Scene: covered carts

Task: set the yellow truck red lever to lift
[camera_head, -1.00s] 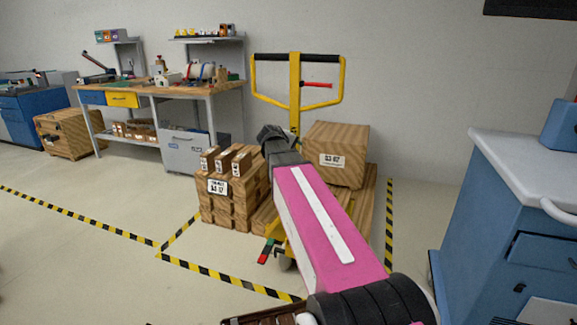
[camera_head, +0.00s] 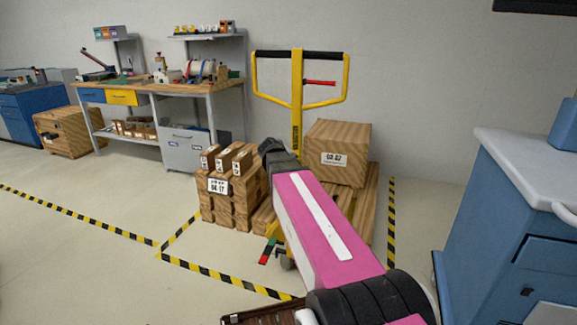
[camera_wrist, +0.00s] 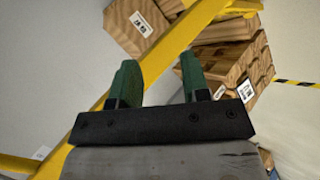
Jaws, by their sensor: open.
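The yellow pallet truck (camera_head: 297,110) stands by the back wall, its looped handle upright with a black top grip. The red lever (camera_head: 320,83) sticks out to the right from the handle's central post, inside the loop, and lies roughly level. My arm reaches toward the truck, and its dark end (camera_head: 272,150) is left of and below the lever in the head view. In the wrist view my gripper (camera_wrist: 160,78) has its two green fingers apart and empty, with a yellow bar of the truck (camera_wrist: 160,62) running diagonally behind them. The lever is not visible there.
A blue cabinet (camera_head: 490,215) stands at right and a workbench (camera_head: 165,92) at back left. Striped floor tape (camera_head: 225,281) borders the area; floor at left is clear.

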